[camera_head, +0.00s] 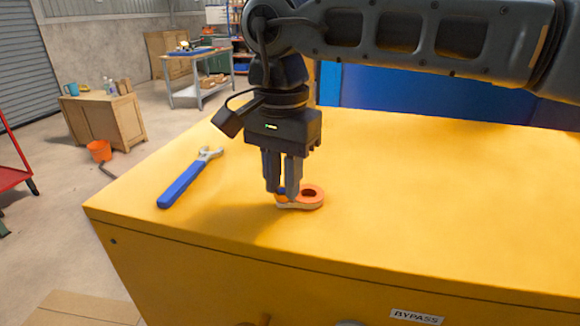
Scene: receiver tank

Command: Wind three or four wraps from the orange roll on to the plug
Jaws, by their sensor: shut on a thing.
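The orange roll (313,193) lies flat on the yellow top surface, with a hole in its middle and a pale lower edge. My gripper (282,192) points straight down at the roll's left side and is shut on it. The fingers hide part of the roll's left rim. The roll looks to be at the level of the surface; I cannot tell whether it is lifted. I see no plug that I can make out.
A blue-handled wrench (187,180) lies on the yellow top (420,200) to the left of my gripper. The yellow top is clear to the right. Its front edge is near, above a BYPASS label (416,317). A wooden cabinet (104,120) and a workbench (196,75) stand farther back.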

